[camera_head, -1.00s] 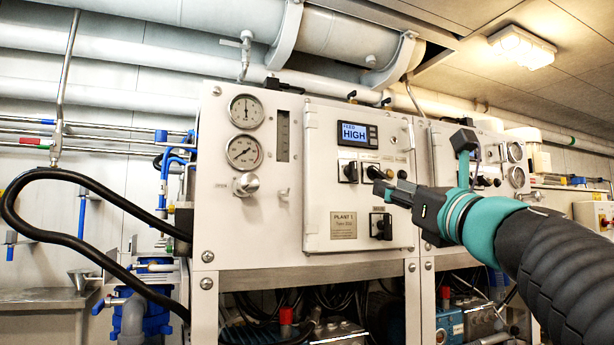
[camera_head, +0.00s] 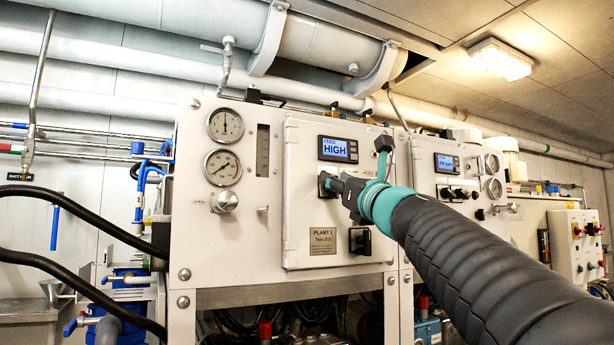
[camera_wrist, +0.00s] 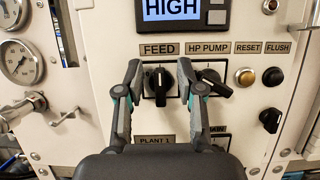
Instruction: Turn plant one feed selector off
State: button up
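The plant one feed selector (camera_wrist: 160,84) is a black knob under the FEED label (camera_wrist: 159,50) in the wrist view. Its handle stands roughly upright. My gripper (camera_wrist: 159,70) is open, with one finger on each side of the knob; I cannot tell whether either finger touches it. In the head view my gripper (camera_head: 334,184) is at the panel and hides most of the knob. The plant one display (camera_head: 338,149) reads FEED HIGH. The PLANT 1 plate (camera_head: 323,241) is below.
The HP PUMP knob (camera_wrist: 213,83) is close beside my right finger. A reset button (camera_wrist: 245,77), a flush button (camera_wrist: 273,76) and another black knob (camera_wrist: 270,119) are further right. Gauges (camera_head: 224,125) and a valve knob (camera_head: 224,201) are left of the panel door.

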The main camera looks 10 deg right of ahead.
jog(key=shift+w+a+r, duration=0.1)
jog(key=shift+w+r, duration=0.05)
jog(key=shift+w, duration=0.15)
grip_shut()
jog(key=shift+n, duration=0.5)
jog(key=shift+s+a+f+n+g+y+b, duration=0.15)
jog(key=shift+n+g+y, duration=0.75)
jog(key=shift+n, duration=1.65)
jog(key=shift+w+a+f+n+g+y+b, duration=0.1)
jog(key=shift+n+g+y, duration=0.8)
jog(key=shift+n, duration=1.7)
jog(key=shift+s+a+f+n+g+y+b, duration=0.15)
jog(key=shift+n+g+y, duration=0.75)
jog(key=shift+n, duration=1.65)
jog(key=shift+r, duration=0.1)
